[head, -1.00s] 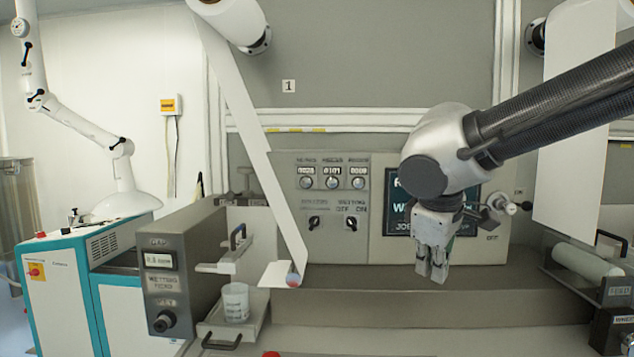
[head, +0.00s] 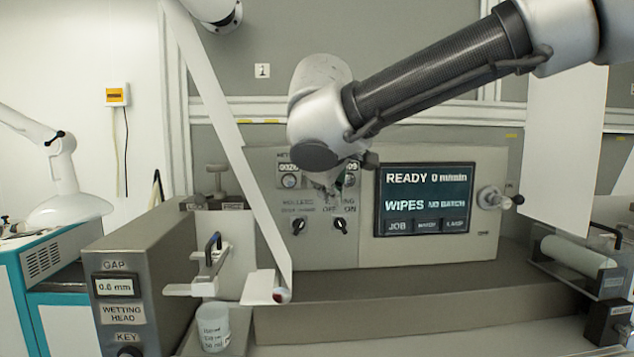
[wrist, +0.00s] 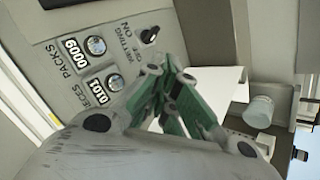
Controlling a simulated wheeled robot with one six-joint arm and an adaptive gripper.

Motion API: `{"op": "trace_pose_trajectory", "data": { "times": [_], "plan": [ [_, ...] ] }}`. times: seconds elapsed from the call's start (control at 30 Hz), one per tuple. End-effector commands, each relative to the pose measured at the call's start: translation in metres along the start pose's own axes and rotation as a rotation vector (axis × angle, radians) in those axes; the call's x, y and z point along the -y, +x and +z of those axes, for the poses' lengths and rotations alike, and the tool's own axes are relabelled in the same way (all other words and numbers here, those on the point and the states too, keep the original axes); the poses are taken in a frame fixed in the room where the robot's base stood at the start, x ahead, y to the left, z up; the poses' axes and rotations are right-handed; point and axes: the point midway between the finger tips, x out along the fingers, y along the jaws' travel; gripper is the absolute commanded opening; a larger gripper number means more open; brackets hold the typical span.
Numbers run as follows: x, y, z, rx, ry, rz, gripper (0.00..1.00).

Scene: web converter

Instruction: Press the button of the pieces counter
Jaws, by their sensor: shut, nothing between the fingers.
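The pieces counter (wrist: 98,95) is on the grey control panel, reading 0101 in the wrist view, with its label partly cut off. Its round silver button (wrist: 115,82) shows beside the digits. In the head view my arm's end hides this counter. My gripper (wrist: 170,70) is shut and empty, with its green-sided fingers over the panel to the right of the button in the wrist view. In the head view my gripper (head: 328,192) is mostly hidden by my wrist, in front of the counter row. I cannot tell whether it touches the panel.
The packs counter (wrist: 75,50) and its button (wrist: 95,45) sit beside the pieces counter. Two black knobs (head: 298,226) are below the row. A white web strip (head: 240,150) hangs left, and a screen (head: 424,200) stands right.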

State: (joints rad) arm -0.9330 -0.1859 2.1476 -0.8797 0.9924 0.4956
Motion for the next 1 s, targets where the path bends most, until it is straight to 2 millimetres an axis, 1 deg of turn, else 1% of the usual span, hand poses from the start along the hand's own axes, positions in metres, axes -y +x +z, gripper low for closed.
{"op": "trace_pose_trajectory", "data": {
  "times": [0.17,0.27,0.7,0.8,1.0],
  "plan": [
    [-0.001,0.001,-0.001,0.001,0.0,0.0,0.0],
    [-0.004,0.006,-0.004,0.002,0.001,0.0,0.0],
    [-0.034,0.047,-0.033,0.003,0.001,-0.001,0.0],
    [-0.039,0.054,-0.038,0.003,0.002,-0.001,0.0],
    [-0.043,0.061,-0.044,0.001,-0.001,-0.002,0.0]
  ]
}}
